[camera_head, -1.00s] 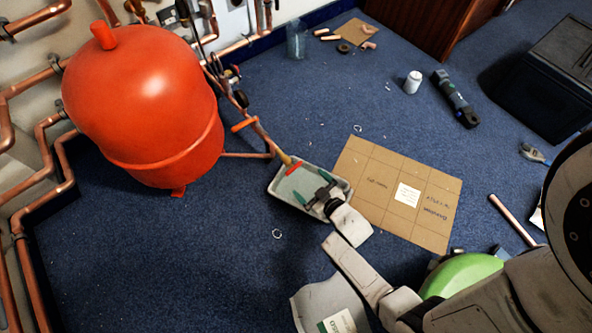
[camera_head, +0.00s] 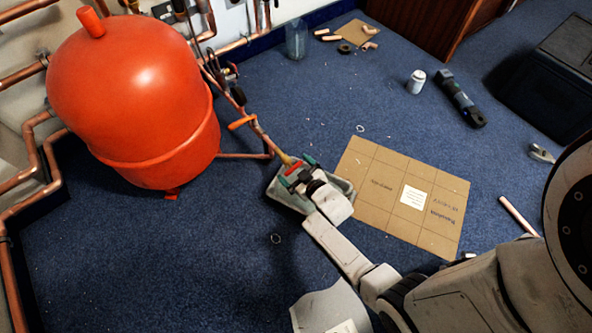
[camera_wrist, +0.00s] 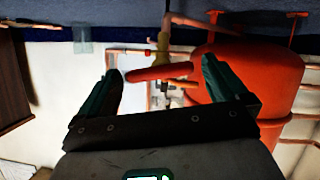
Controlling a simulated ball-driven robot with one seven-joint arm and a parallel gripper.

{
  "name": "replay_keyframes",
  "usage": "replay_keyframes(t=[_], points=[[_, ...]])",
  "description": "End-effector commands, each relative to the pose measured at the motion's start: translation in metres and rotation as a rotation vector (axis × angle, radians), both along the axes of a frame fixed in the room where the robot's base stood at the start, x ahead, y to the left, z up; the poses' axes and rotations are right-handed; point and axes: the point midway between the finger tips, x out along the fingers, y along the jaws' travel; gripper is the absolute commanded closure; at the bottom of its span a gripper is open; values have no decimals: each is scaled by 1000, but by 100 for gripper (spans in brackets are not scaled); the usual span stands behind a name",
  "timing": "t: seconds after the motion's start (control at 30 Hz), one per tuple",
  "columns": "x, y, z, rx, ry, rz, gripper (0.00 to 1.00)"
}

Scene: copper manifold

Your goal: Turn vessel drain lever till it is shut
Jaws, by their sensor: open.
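The red drain lever (camera_head: 293,168) sits on a brass valve (camera_head: 287,159) at the low end of a copper pipe, over a grey tray (camera_head: 345,186). In the wrist view the lever (camera_wrist: 158,73) lies across the line of the pipe, below the brass body (camera_wrist: 162,47). My gripper (camera_head: 297,171) is open at the lever. In the wrist view its green fingers (camera_wrist: 162,75) stand either side, with the lever showing between them. I cannot tell whether a finger touches it. The orange-red vessel (camera_head: 140,95) stands to the left.
An orange handle (camera_head: 240,123) sits on the pipe near the vessel. A cardboard sheet (camera_head: 385,200) lies right of the tray. A white can (camera_head: 416,81), a dark tool (camera_head: 459,98) and a black box (camera_head: 550,80) are farther right. Carpet in front of the vessel is clear.

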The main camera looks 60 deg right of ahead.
Motion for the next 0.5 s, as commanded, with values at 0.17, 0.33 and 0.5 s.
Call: replay_keyframes(t=[0.17,0.33,0.5], points=[[0,0,0,0,0,0,14],[0,0,0,0,0,0,31],[0,0,0,0,0,0,47]])
